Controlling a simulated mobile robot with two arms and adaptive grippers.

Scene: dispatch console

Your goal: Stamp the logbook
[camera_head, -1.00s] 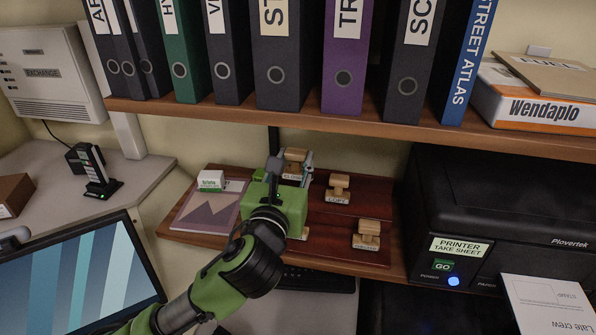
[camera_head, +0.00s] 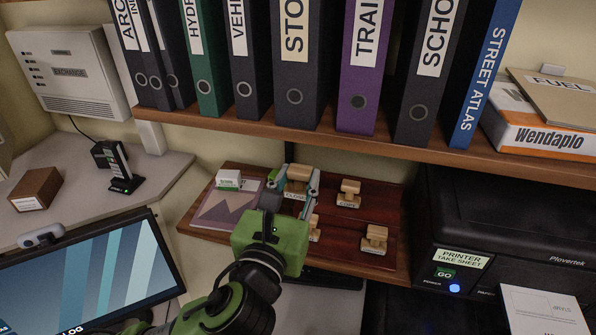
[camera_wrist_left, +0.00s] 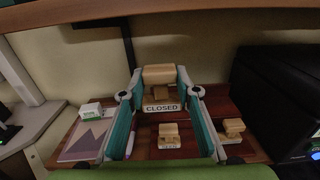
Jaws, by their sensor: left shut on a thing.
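My left gripper (camera_head: 298,182) is shut on a wooden stamp labelled CLOSED (camera_head: 297,172), at the back of the brown stamp shelf. In the left wrist view the stamp (camera_wrist_left: 160,76) sits between the two fingertips, its label facing me. I cannot tell whether it is lifted clear of the shelf. Other wooden stamps are the COPY stamp (camera_head: 348,194) to its right, one at the front right (camera_head: 374,240), and one partly hidden behind the gripper (camera_head: 314,229). I cannot identify a logbook. My right gripper is not in view.
A pad with a mountain picture (camera_head: 222,210) and a small white-and-green block (camera_head: 229,179) lie left on the shelf (camera_head: 398,268). A binder shelf (camera_head: 250,128) overhangs it. A black printer (camera_head: 500,220) stands close on the right, a monitor (camera_head: 95,275) at lower left.

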